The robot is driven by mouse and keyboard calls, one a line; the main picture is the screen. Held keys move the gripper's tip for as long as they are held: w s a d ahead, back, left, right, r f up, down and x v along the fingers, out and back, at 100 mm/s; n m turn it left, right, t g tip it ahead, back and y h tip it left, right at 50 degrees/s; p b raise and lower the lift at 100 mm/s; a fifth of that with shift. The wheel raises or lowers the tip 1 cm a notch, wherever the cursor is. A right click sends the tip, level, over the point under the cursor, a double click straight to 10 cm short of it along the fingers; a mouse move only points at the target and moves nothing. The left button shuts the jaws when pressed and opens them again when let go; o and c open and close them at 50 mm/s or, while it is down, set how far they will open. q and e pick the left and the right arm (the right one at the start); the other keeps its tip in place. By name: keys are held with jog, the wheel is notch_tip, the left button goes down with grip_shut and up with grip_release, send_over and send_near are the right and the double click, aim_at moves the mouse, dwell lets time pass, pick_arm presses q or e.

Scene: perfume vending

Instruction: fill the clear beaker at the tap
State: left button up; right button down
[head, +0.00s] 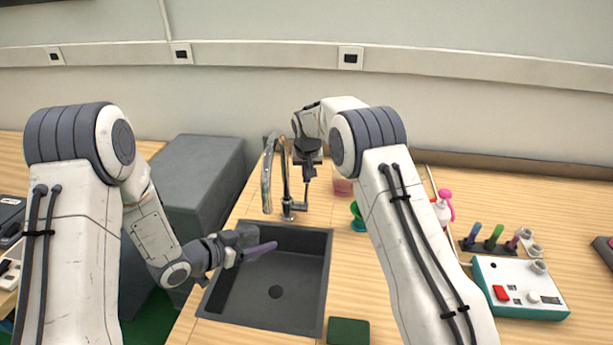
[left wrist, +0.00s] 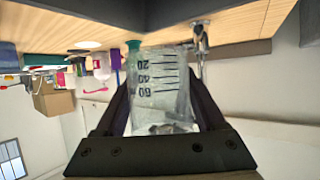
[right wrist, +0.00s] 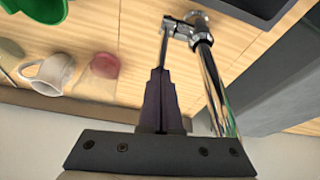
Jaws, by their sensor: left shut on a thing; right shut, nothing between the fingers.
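The clear beaker (left wrist: 160,80) with dark volume marks sits between the fingers of my left gripper (head: 262,251), which is shut on it. In the head view the beaker (head: 240,236) is partly hidden by the gripper, over the left part of the sink (head: 318,300). I cannot tell whether it holds water. The chrome tap (head: 285,178) stands behind the sink, farther back than the beaker. My right gripper (head: 307,190) is shut and empty beside the tap; in the right wrist view its fingertips (right wrist: 160,72) are close to the tap's thin lever (right wrist: 164,46). Contact is unclear.
Right of the tap are a pink-tinted glass (head: 342,187) and a green cup (head: 357,216). Farther right are a pink-topped bottle (head: 443,207), a vial rack (head: 490,245) and a teal-sided device (head: 520,290). A dark green block (head: 348,331) lies right of the sink.

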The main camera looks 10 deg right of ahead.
jog(key=shift+s, duration=0.1)
jog(key=s+a+f, duration=0.1)
jog(key=s+a, duration=0.1)
jog(key=s, duration=0.3)
jog(key=shift+s, duration=0.4)
jog(key=shift+f, duration=0.1)
dwell(0.3)
dwell(0.3)
